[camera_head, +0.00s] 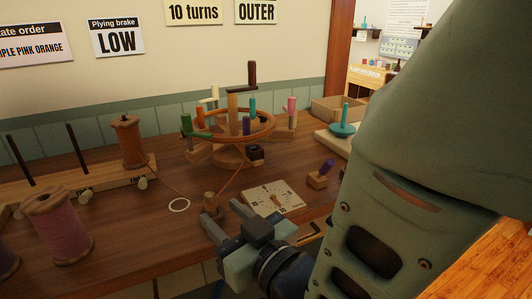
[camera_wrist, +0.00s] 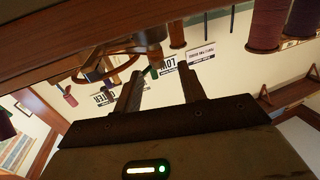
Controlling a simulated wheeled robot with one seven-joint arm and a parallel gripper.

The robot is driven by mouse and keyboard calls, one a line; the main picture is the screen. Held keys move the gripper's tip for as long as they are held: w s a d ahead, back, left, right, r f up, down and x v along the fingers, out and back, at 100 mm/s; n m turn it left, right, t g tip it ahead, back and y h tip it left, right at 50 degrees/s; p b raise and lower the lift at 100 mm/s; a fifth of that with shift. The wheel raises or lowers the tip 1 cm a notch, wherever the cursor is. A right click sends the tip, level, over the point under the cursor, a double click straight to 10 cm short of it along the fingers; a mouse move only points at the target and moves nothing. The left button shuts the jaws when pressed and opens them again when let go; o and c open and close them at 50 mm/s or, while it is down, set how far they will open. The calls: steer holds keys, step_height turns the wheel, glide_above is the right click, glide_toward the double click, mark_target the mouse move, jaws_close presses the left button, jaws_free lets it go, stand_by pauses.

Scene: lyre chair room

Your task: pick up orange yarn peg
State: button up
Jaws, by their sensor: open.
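In the head view, a small orange peg (camera_head: 200,118) stands upright at the left side of a wooden ring stand (camera_head: 233,127). A green peg (camera_head: 187,125) stands close to its left. My gripper (camera_head: 222,213) is low at the table's front edge, well in front of the stand and apart from the orange peg. Its jaws are open with nothing visible between them. In the wrist view, the open fingers (camera_wrist: 161,82) show against the far wall, and the picture is upside down. I cannot clearly pick out the orange peg there.
A short wooden post (camera_head: 211,204) stands just beyond my gripper. A dial board (camera_head: 272,198) lies to the right, with a purple-topped block (camera_head: 321,174) beyond. An orange-brown spool (camera_head: 129,142) and a pink spool (camera_head: 57,225) stand left. A thread runs across the table.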

mark_target(212, 201)
steer(key=shift+x, duration=3.05)
steer(key=shift+w+d, duration=0.15)
steer(key=shift+c, duration=0.3)
jaws_close()
